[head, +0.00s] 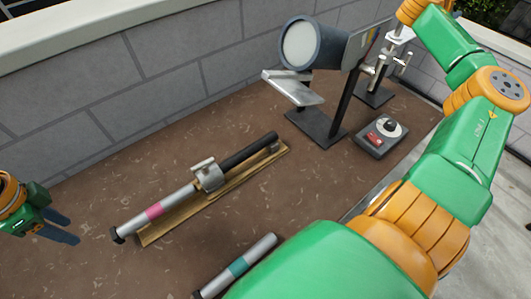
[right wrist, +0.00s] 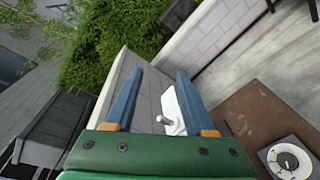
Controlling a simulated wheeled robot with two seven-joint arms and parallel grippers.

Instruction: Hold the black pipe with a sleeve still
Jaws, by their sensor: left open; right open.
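The black pipe (head: 249,151) lies along a wooden base (head: 215,203) on the brown table. A silver sleeve (head: 172,200) with a pink band is around its lower left part, with a black tip at the end. A metal clamp (head: 209,176) sits around the pipe near the middle. My left gripper (head: 66,228) is open and empty at the left edge, apart from the sleeve's near end. My right gripper (right wrist: 160,82) is open in the right wrist view, with nothing between its blue fingers. It is outside the head view, and its arm rises at the right.
A second silver tube (head: 238,265) with a teal band lies at the front, partly behind my right arm. A lamp-like device (head: 314,45), a metal stand (head: 375,92) and a control box (head: 381,137) stand at the back right. A grey block wall (head: 150,80) runs behind the table.

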